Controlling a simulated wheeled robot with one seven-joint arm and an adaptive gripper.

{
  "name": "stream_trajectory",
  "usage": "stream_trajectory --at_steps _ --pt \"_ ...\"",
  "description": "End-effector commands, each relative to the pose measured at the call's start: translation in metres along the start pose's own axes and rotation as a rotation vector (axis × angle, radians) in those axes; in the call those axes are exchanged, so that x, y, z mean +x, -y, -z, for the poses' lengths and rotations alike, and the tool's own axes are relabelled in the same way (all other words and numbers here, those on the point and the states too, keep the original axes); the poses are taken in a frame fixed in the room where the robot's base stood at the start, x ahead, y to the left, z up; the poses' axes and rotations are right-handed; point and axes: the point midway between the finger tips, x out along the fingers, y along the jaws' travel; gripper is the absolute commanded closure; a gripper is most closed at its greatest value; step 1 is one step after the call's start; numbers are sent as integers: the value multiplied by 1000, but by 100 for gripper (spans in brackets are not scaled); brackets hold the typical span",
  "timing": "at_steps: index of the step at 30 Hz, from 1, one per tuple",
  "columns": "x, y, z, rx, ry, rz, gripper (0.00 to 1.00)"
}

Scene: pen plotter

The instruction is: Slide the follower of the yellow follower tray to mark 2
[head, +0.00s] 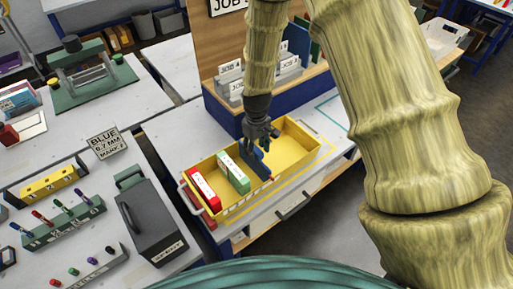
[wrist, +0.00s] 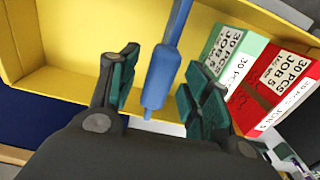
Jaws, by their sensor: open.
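The yellow follower tray (head: 292,143) lies on the bench in the head view, with small marks along its front edge that are too small to read. Its blue follower (head: 257,168) stands upright across the tray. A green-and-white box (head: 234,173) and a red-and-white box (head: 205,192) stand left of it. My gripper (head: 263,138) is over the follower. In the wrist view my gripper (wrist: 160,78) is open, with the follower's blue handle (wrist: 160,77) between its fingers. Gaps show on both sides of the handle.
A wooden and blue rack with card holders (head: 285,68) stands behind the tray. A sign reading BLUE 0.7 MM MARK 2 (head: 107,142) stands on the left bench, near a dark grey box (head: 150,222). The tray's right part is empty.

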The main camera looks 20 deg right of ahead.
Motion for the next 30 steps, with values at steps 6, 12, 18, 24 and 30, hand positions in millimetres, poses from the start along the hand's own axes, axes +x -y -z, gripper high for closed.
stream_trajectory --at_steps 6,12,18,24,30 --pt "8 0 0 0 -1 0 52" --pt "10 0 0 0 -1 0 52" --pt "10 0 0 0 -1 0 70" --pt "10 0 0 0 -1 0 100" --pt "10 1 -4 9 0 0 100"
